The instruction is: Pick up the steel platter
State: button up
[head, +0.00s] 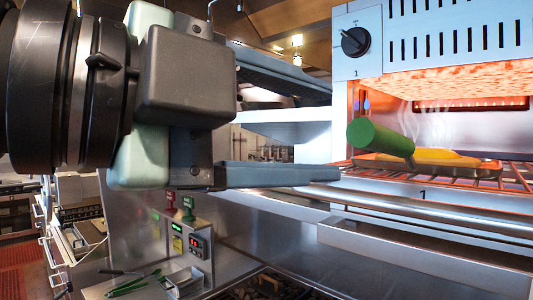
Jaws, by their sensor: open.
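A shallow platter (400,164) lies on the wire rack inside the glowing broiler, at the right of the head view. Its surface looks orange in the heat, and steam rises above it. A thick green cylindrical handle (380,137) sticks out from it toward the left and front, tilted a little. My gripper (334,132) is large in the foreground and points right. Its two fingers are wide apart, one above the other, with nothing between them. The fingertips are left of the green handle and apart from it in the picture; the depth between them is hard to tell.
The broiler (360,68) has a black knob and vents above its opening. The wire rack (505,175) and a steel front bar (400,212) lie below and beside the platter.

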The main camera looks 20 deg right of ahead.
aim_at(353, 134)
jog(key=p+x, duration=0.1)
jog(key=x, duration=0.4)
jog(key=shift+d+p, duration=0.35)
jog(key=shift+d, duration=0.1)
jog(key=p+x, duration=0.3)
jog(key=x, duration=0.2)
jog(key=shift+w+d+f+p, duration=0.1)
jog(key=shift+d+p, duration=0.05)
jog(key=shift+p, duration=0.15)
jog(key=shift+c, duration=0.7)
grip_shut()
